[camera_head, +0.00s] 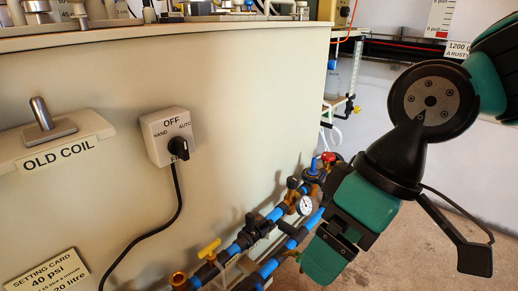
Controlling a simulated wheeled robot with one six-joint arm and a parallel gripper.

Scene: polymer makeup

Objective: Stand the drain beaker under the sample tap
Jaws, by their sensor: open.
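I cannot make out the drain beaker in this view. A small yellow-handled tap (209,249) sits on the blue pipework at the lower middle; I cannot tell whether it is the sample tap. My gripper (333,247) is at the lower right, at the end of my teal and black arm, in front of the right end of the pipework. It is open, and I see nothing held in it. Its fingertips are not clearly distinguishable, and it hides part of the pipes behind it.
A large cream cabinet (255,105) fills the left and middle. It carries a rotary switch (169,137) with a hanging black cable and an OLD COIL lever (41,115). A pressure gauge (305,205) and red and blue valve handles stand near my gripper. Bare floor (420,245) shows at right.

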